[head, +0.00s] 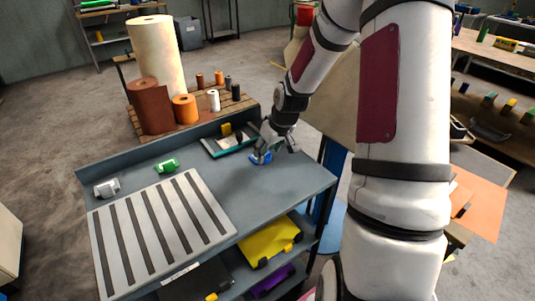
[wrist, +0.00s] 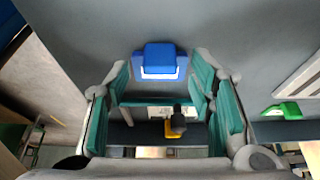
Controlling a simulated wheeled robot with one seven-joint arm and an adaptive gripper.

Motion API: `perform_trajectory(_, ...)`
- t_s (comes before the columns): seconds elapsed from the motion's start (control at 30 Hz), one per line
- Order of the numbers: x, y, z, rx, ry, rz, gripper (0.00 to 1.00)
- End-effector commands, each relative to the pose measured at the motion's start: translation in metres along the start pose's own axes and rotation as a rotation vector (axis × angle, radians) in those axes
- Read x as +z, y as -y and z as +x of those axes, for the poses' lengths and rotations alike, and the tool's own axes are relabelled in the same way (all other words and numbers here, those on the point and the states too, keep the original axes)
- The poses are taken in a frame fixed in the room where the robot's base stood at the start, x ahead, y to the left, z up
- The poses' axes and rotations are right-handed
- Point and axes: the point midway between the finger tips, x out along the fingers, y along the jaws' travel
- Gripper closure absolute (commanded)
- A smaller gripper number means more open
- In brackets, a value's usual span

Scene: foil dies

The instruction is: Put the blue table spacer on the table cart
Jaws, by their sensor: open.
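The blue table spacer (head: 259,159) sits on the grey top of a table with shelves (head: 285,185), near its right end. In the wrist view the spacer (wrist: 159,62) is a blue block with a pale strip along its lower edge. My gripper (head: 276,148) is just above and beside it, pointing down. In the wrist view my gripper (wrist: 160,85) is open, its teal fingers spread apart with nothing between them. The spacer shows just beyond the fingertips. I cannot tell whether the shelved table is the table cart.
A slotted pale plate (head: 160,232), a green part (head: 167,165) and a light grey part (head: 106,188) lie on the tabletop. A teal-edged tray (head: 226,144) is behind the spacer. Foil rolls (head: 157,58) stand on a pallet behind the table.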

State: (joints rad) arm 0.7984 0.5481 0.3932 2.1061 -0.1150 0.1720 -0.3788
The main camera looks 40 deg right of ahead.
Motion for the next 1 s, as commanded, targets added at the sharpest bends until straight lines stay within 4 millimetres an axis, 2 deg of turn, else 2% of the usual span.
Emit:
perform_trajectory(0.1, 0.0, -0.001, -0.029, 0.003, -0.003, 0.001, 0.51)
perform_trajectory(0.3, 0.0, -0.001, -0.068, 0.002, -0.002, 0.001, 0.51)
perform_trajectory(0.4, 0.0, -0.001, -0.082, 0.002, -0.002, 0.001, 0.51)
perform_trajectory(0.63, 0.0, 0.003, -0.099, 0.004, 0.004, -0.007, 0.51)
perform_trajectory(0.77, 0.002, 0.023, -0.121, 0.027, 0.027, -0.034, 0.51)
perform_trajectory(1.0, 0.023, 0.085, -0.199, 0.101, 0.07, -0.076, 0.51)
